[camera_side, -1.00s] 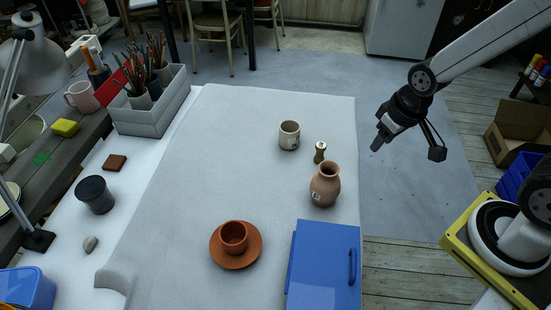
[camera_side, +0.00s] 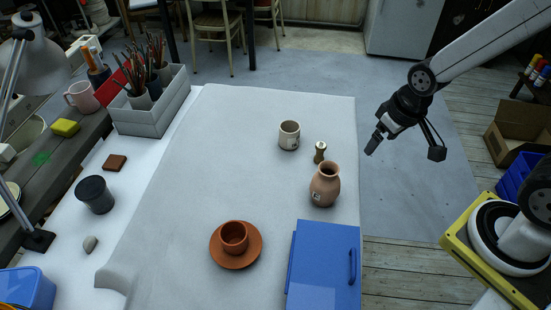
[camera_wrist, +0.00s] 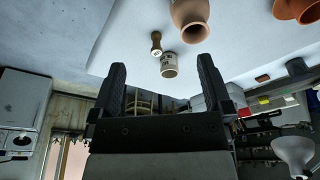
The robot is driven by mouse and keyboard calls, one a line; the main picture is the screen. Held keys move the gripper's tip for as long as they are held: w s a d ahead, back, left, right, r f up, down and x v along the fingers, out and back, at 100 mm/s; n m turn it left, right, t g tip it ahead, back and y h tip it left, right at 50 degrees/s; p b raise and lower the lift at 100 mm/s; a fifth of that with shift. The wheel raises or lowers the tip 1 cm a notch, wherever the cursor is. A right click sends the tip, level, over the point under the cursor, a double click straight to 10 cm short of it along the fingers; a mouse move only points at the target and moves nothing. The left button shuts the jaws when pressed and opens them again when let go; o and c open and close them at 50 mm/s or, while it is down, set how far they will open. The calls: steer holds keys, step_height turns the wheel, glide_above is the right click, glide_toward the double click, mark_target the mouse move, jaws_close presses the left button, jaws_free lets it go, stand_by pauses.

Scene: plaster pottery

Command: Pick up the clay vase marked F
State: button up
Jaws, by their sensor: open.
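The clay vase (camera_side: 325,186) stands upright near the right edge of the pale work table, with a small white label low on its front whose letter is too small to read. In the wrist view the vase (camera_wrist: 190,18) shows upside down at the top, its dark mouth towards me. My gripper (camera_side: 372,146) is to the right of the table, beyond its edge, up and right of the vase in the picture and apart from it. In the wrist view my gripper (camera_wrist: 162,80) has its two fingers spread, with nothing held between them.
A small brown bottle (camera_side: 320,152) stands just behind the vase, and a pale labelled cup (camera_side: 289,135) behind that. A blue box (camera_side: 325,265) lies in front of the vase. A terracotta cup (camera_side: 233,235) sits on a saucer (camera_side: 252,255). The table's left middle is clear.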

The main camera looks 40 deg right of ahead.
steer(key=n+g+y, duration=0.1)
steer(key=n+g, duration=0.2)
steer(key=n, duration=1.5)
glide_above(329, 168)
steer(key=f, duration=0.4)
steer(key=d+f, duration=0.1)
steer(key=f, duration=0.1)
steer(key=shift+f, duration=0.2)
steer(key=shift+a+f, duration=0.2)
steer(key=shift+f, duration=0.95)
steer(key=shift+f, duration=0.1)
steer(key=shift+a+f, duration=0.2)
steer(key=shift+f, duration=1.05)
steer(key=shift+a+f, duration=0.15)
steer(key=shift+f, duration=1.05)
